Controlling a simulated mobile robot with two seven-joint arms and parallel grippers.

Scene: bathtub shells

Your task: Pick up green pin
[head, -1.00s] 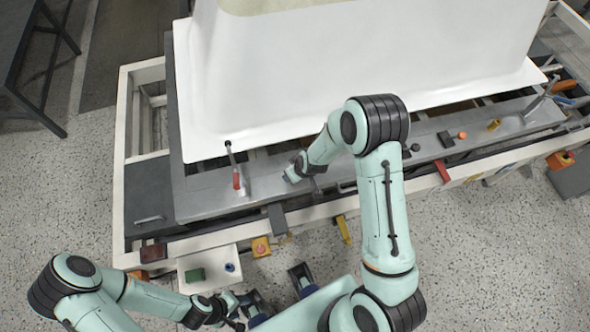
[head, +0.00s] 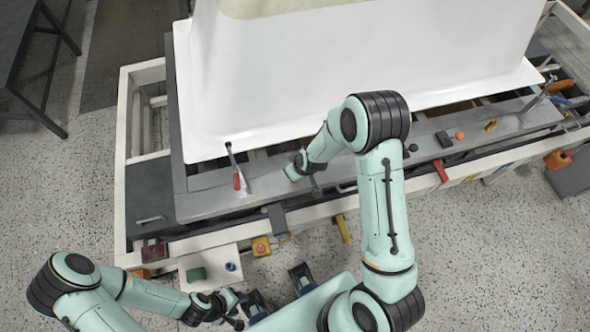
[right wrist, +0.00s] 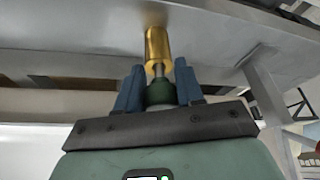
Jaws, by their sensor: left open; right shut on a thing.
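In the right wrist view the green pin (right wrist: 161,92) shows a round green knob with a short metal shaft. The shaft runs up into a gold bushing (right wrist: 158,48) under a grey surface. My right gripper (right wrist: 159,88) has its two blue fingers on either side of the green knob, shut on it. In the head view the right hand is mostly hidden at the grey frame rail. My left gripper (head: 241,311) is open and empty at the bottom left, apart from the pin.
The white tub shell (head: 350,60) stands on the grey frame (head: 230,195). A red-handled clamp (head: 236,178) stands at its left front corner. A white shelf (head: 211,286) holds a green block (head: 196,274) and a blue ring (head: 231,267).

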